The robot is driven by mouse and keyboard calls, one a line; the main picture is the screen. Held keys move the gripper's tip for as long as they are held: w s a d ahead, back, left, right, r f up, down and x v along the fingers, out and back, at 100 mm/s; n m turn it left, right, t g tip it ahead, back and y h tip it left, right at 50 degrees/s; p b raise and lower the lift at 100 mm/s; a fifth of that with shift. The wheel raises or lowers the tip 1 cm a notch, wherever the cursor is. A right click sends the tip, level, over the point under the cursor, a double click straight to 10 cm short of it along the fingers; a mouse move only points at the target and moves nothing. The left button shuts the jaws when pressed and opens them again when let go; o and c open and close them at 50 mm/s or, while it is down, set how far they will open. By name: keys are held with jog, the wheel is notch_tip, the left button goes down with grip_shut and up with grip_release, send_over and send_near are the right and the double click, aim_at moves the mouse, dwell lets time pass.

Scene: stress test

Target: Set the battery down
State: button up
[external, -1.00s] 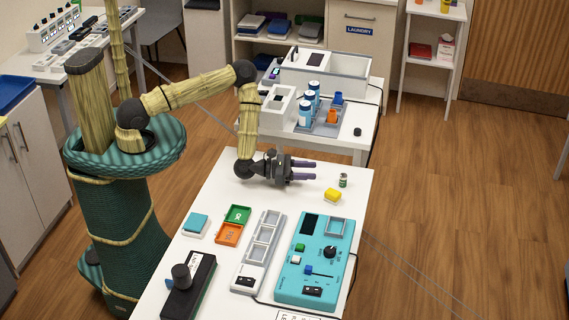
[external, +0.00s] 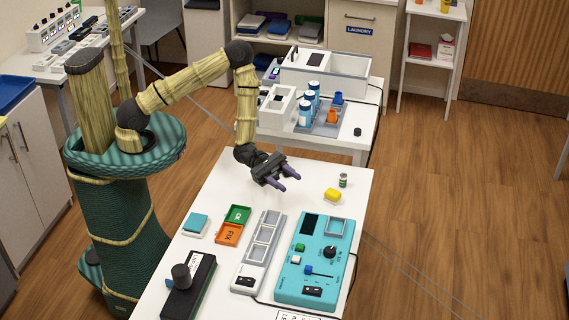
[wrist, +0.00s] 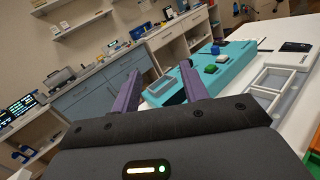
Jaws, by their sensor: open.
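A small cylinder with a green and white wrap, seemingly the battery (external: 343,180), stands upright on the white table (external: 225,185) near its far right corner. My gripper (external: 290,182) is open and empty above the table, left of the battery and apart from it. Its two purple fingers point right and toward the near side. In the wrist view the fingers of my gripper (wrist: 158,78) are spread with nothing between them. The battery does not show in the wrist view.
The table's right edge is close to the battery.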

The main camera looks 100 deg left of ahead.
jog(key=s+d+r+m+g+h, duration=0.1)
jog(key=s+d+m+g, duration=0.3)
jog(key=s+m+g, duration=0.45)
jog(key=s+d+m+g, duration=0.5)
jog(key=s+m+g, duration=0.25)
jog(key=s, duration=0.25)
jog(key=s+a+m+g+y, duration=0.1)
jog(key=s+a+m+y, duration=0.4)
jog(key=s+a+y, duration=0.15)
jog(key=w+a+r+m+t+y, duration=0.1)
jog(key=a+r+m+t+y, duration=0.3)
jog(key=a, duration=0.4)
jog(key=shift+w+r+m+y, duration=0.25)
jog(key=shift+r+m+y, duration=0.25)
jog(key=shift+m+y, duration=0.25)
jog(key=p+v, duration=0.2)
jog(key=w+p+v, duration=0.1)
jog(key=p+v, duration=0.2)
jog(key=shift+r, duration=0.15)
